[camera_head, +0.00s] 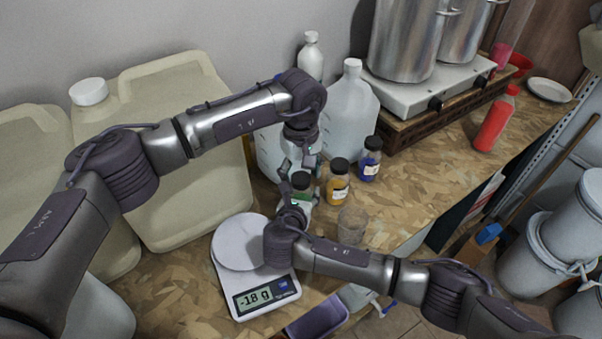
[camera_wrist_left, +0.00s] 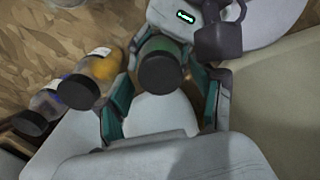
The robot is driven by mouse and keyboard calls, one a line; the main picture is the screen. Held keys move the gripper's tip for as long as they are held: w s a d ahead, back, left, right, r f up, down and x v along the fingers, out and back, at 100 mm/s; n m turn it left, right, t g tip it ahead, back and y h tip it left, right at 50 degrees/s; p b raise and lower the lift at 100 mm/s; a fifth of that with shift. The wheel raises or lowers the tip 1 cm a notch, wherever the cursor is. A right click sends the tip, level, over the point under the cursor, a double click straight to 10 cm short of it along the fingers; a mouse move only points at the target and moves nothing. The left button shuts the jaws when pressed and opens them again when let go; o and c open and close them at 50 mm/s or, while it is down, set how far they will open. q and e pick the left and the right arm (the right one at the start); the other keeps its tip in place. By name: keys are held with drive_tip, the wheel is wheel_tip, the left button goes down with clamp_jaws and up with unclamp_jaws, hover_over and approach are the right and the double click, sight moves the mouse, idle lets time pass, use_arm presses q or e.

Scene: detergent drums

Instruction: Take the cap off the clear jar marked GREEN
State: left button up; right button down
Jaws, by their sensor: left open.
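The jar with green contents (camera_head: 304,196) stands on the worktop with its black cap (camera_head: 301,180) on. In the left wrist view the cap (camera_wrist_left: 161,72) faces the camera, with green (camera_wrist_left: 160,46) showing behind it. My left gripper (camera_head: 301,163) points down just above the cap, open. In its wrist view its teal fingers stand apart on either side, below the cap. My right gripper (camera_head: 292,207) is low at the near side of the jar, beside its body. My arms hide part of the jar, and whether the right fingers press on it is unclear.
Jars with yellow contents (camera_head: 338,186) and blue contents (camera_head: 370,165) stand close to the right. A clear cup (camera_head: 352,224) is near the front edge. Large jugs (camera_head: 352,108) stand behind.

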use_arm(q)
wheel_tip(320, 180, up, 4)
drive_tip(key=shift+r, duration=0.25)
drive_tip(key=shift+c, duration=0.3)
wheel_tip(320, 180, up, 3)
drive_tip(key=m, duration=0.3)
drive_tip(key=shift+r, duration=0.1)
drive_tip(key=shift+f, duration=3.9)
drive_tip(key=c, duration=1.2)
drive_tip(key=n, duration=0.3)
